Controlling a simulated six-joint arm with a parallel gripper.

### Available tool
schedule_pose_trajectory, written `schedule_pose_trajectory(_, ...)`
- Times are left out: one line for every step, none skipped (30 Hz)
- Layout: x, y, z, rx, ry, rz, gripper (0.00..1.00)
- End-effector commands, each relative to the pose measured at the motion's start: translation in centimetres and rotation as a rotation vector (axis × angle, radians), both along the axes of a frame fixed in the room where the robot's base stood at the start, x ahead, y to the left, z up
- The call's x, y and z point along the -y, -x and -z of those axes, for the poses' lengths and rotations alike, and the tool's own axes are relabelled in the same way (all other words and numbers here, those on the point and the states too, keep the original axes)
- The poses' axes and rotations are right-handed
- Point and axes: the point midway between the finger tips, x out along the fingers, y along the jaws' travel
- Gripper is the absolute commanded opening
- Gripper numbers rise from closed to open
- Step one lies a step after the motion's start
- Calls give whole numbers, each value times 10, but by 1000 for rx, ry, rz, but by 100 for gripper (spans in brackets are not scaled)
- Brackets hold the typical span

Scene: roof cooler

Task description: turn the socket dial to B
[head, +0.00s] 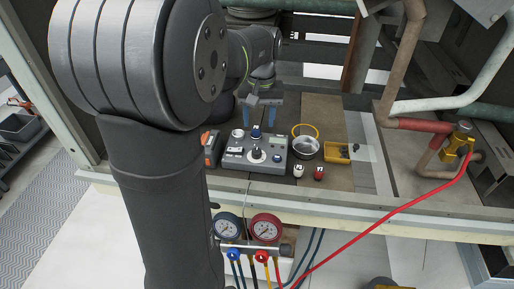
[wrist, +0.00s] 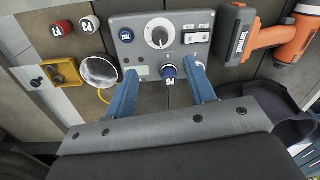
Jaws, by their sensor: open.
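A grey control box (head: 232,163) stands on the bench and shows upside down in the wrist view (wrist: 126,22). On it is a round dial with a dark knob and a white pointer (wrist: 159,36), also visible in the head view (head: 257,154). Its scale letters are too small to read. A blue-topped plug or knob with white lettering (wrist: 168,73) stands at the box's far edge. My gripper (head: 261,113) is open and empty above that far side. In the wrist view its two blue fingers (wrist: 163,78) appear on either side of the blue-topped piece; contact cannot be told.
A red plug (wrist: 62,29) and a white plug (wrist: 90,23) stand beside the box. A red hose (head: 400,205) crosses the front right.

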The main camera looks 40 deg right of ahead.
Motion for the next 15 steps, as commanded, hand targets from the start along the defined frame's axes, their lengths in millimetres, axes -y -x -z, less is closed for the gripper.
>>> schedule_pose_trajectory(-1,0,13,-3,-4,0,50)
schedule_pose_trajectory(-1,0,19,-3,-3,0,50)
schedule_pose_trajectory(-2,0,28,-3,-4,0,50)
schedule_pose_trajectory(-2,0,35,-3,-3,0,50)
schedule_pose_trajectory(-2,-1,42,-3,-4,0,50)
schedule_pose_trajectory(-2,-1,50,-2,-4,0,50)
schedule_pose_trajectory(-3,-1,57,-2,-4,0,50)
schedule_pose_trajectory(-3,-1,63,-3,-3,1,50)
schedule_pose_trajectory(-3,-1,72,-3,-3,1,50)
schedule_pose_trajectory(-4,-1,77,-2,-4,1,50)
schedule_pose_trajectory(-4,-2,83,-2,-3,1,50)
schedule_pose_trajectory(-4,-2,90,-2,-3,1,50)
schedule_pose_trajectory(-4,-2,94,-2,-3,1,50)
schedule_pose_trajectory(-4,-2,98,-1,-2,1,50)
schedule_pose_trajectory(-4,-2,103,-2,-3,1,50)
